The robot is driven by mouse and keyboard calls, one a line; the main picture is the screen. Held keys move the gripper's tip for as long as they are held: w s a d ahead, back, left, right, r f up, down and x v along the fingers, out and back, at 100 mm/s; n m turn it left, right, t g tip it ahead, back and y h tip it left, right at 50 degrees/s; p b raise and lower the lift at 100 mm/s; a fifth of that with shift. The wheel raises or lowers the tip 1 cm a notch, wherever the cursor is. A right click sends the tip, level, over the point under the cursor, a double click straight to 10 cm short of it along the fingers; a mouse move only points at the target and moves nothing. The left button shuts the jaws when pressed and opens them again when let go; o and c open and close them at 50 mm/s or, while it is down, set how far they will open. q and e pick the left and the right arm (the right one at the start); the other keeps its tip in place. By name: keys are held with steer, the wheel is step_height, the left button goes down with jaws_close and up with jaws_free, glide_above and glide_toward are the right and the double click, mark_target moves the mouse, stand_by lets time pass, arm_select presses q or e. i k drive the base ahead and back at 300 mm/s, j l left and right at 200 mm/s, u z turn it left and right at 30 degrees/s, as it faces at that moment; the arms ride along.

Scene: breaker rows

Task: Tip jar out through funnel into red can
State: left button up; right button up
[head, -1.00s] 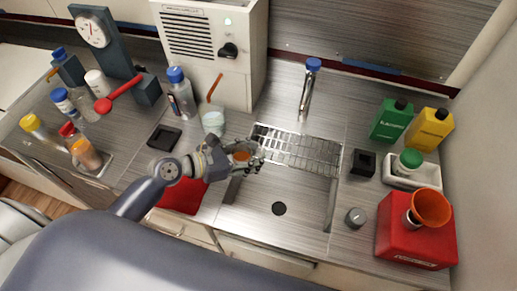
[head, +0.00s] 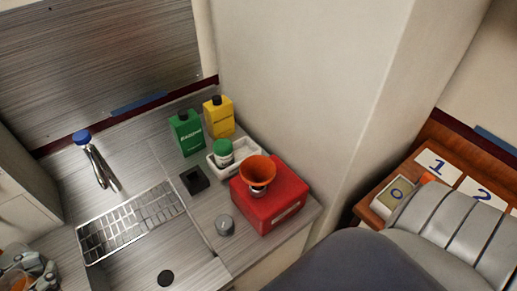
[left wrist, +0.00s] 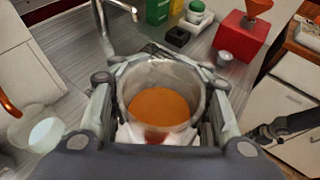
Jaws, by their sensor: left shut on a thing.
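My left gripper (head: 28,268) shows at the lower left edge of the head view, partly cut off. It is shut on a clear jar (left wrist: 162,98) with orange contents, seen from above in the left wrist view. The jar looks roughly upright and is far from the can. The red can (head: 283,208) stands on the counter at the right. An orange funnel (head: 257,170) sits upright in its opening. Both also show at the top of the left wrist view, the can (left wrist: 240,38) below the funnel (left wrist: 258,8). A dark jointed part at right there may be my right gripper (left wrist: 262,134); its jaws are unclear.
A sink with a wire rack (head: 132,222) and a tap (head: 97,165) lies between jar and can.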

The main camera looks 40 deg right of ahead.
mark_target(257, 170)
steer(key=k+z, duration=0.15)
steer(key=k, duration=0.45)
steer(key=z, duration=1.05)
steer(key=j+z, duration=0.35)
steer(key=i+j+z, duration=0.1)
steer(key=j+z, duration=0.25)
steer(key=j, duration=0.4)
